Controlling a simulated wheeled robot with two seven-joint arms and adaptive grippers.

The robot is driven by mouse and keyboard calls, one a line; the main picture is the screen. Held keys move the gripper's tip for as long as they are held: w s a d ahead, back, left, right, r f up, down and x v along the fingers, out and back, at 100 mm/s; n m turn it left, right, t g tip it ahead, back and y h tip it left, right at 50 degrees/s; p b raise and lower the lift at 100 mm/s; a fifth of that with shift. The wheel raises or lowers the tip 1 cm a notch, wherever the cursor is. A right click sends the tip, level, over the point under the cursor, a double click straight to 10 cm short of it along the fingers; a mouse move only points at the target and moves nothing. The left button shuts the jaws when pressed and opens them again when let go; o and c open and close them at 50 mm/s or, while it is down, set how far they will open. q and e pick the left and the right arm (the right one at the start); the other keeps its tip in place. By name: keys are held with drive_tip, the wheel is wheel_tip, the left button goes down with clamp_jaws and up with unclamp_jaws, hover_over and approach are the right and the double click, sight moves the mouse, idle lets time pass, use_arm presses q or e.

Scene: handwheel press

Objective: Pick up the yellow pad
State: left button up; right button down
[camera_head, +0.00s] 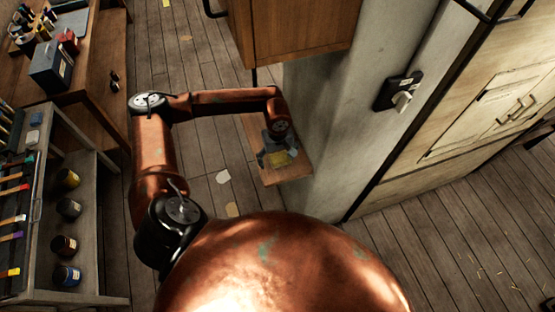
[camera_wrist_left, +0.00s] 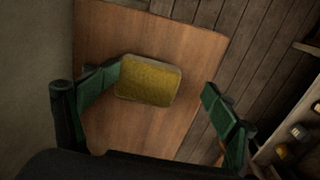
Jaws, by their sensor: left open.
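The yellow pad (camera_wrist_left: 148,79) lies on a brown wooden board or shelf (camera_wrist_left: 120,25) in the left wrist view. It sits between the two green-padded fingers of my left gripper (camera_wrist_left: 165,97), nearer the left finger, which touches or almost touches its left edge. The right finger is clearly apart from it. My left gripper is open. In the head view my left gripper (camera_head: 277,157) is over the small wooden shelf (camera_head: 286,176) beside the pale wall, and the pad (camera_head: 280,159) shows partly under it. My right gripper is not in view.
A pale wall (camera_head: 345,130) stands close to the right of the shelf, with a black lock box (camera_head: 399,91) on it. A wooden cabinet (camera_head: 295,30) hangs above the shelf. A rack (camera_head: 32,215) with several jars stands at the left. Plank floor (camera_head: 205,155) lies between.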

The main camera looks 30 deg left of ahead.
sight(280, 156)
use_arm(q)
drive_tip(key=shift+w+f, duration=0.95)
drive_tip(key=shift+w, duration=0.3)
drive_tip(key=shift+a, duration=0.1)
drive_tip(key=shift+c, duration=1.4)
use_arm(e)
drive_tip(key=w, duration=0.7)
use_arm(q)
drive_tip(key=shift+s+r, duration=0.35)
drive_tip(key=shift+s, duration=0.35)
drive_tip(key=c, duration=0.3)
drive_tip(key=shift+w+f, duration=0.2)
drive_tip(key=shift+w, duration=0.25)
drive_tip(key=c, duration=0.4)
drive_tip(key=shift+w, duration=0.1)
drive_tip(key=shift+c, duration=0.5)
drive_tip(key=c, duration=0.6)
drive_tip(key=shift+c, duration=1)
clamp_jaws()
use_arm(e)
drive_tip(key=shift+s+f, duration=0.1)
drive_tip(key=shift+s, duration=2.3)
